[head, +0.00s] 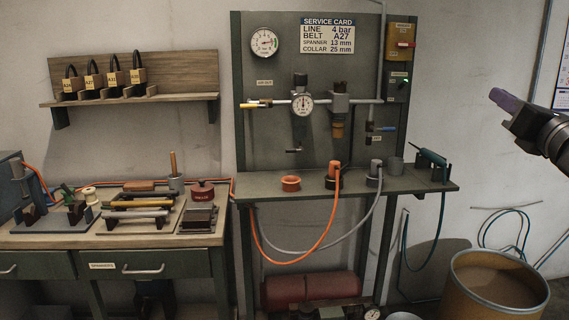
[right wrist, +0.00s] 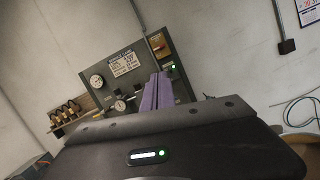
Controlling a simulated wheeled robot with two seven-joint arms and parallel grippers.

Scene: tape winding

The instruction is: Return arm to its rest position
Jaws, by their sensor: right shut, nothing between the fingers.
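My right gripper (head: 497,97) is at the upper right of the head view, raised in front of the bare wall, to the right of the green panel. Its purple fingers are shut with nothing between them. The right wrist view shows the same purple fingers (right wrist: 156,92) together, pointing up toward the panel in the background. Nothing touches the gripper. My left arm and left gripper do not show in either view.
A green bench with a panel (head: 270,165) bears gauges, valves and hoses. A wooden workbench (head: 30,241) with tools stands left, below a shelf (head: 130,100) of tagged belts. A tan drum (head: 490,300) stands lower right, below my right arm. Air around the gripper is clear.

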